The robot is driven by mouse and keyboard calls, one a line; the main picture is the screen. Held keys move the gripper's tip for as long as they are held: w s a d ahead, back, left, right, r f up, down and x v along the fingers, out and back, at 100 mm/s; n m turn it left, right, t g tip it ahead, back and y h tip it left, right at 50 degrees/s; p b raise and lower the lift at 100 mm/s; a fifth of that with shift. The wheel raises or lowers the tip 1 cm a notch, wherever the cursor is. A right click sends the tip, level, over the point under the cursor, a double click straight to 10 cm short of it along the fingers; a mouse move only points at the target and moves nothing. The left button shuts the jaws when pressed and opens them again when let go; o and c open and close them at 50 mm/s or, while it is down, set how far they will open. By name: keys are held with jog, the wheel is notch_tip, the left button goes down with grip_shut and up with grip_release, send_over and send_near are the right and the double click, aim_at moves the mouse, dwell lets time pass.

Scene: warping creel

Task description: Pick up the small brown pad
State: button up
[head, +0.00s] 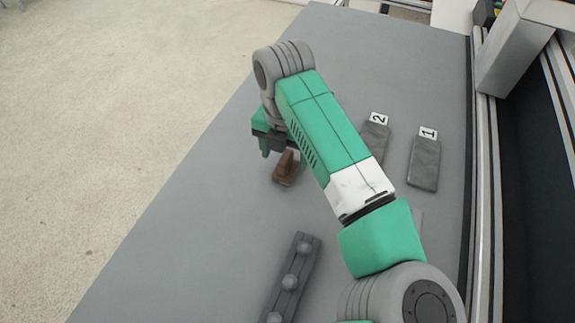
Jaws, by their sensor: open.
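The small brown pad (286,168) lies on the grey table, with a raised grip-like part on its top. My gripper (268,150) is just beyond and to the left of the pad in the head view, and appears to be above the table. I cannot tell the exact height of the gripper over the pad. Nothing shows held in it.
Two grey blocks labelled 2 (373,137) and 1 (425,162) lie right of my arm. A dark bar with round knobs (291,282) lies at the front. Metal rails (484,200) run along the table's right edge. The table's left side is clear.

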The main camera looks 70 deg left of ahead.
aim_at(285, 157)
notch_tip(285, 157, down, 4)
jog(key=shift+w+r, duration=0.1)
jog(key=c, duration=1.1)
jog(key=shift+o, duration=0.2)
jog(key=shift+r, duration=0.1)
jog(key=r, duration=0.3)
jog(key=shift+d+r, duration=0.2)
jog(key=s+d, duration=0.3)
jog(key=d, duration=0.1)
jog(key=s+d+r, duration=0.1)
jog(key=s+d, duration=0.2)
jog(key=s, duration=0.1)
jog(key=s+d+b, duration=0.1)
jog(key=s+d, duration=0.2)
jog(key=d, duration=0.1)
jog(key=shift+s+d+r, duration=0.25)
jog(key=shift+d, duration=0.1)
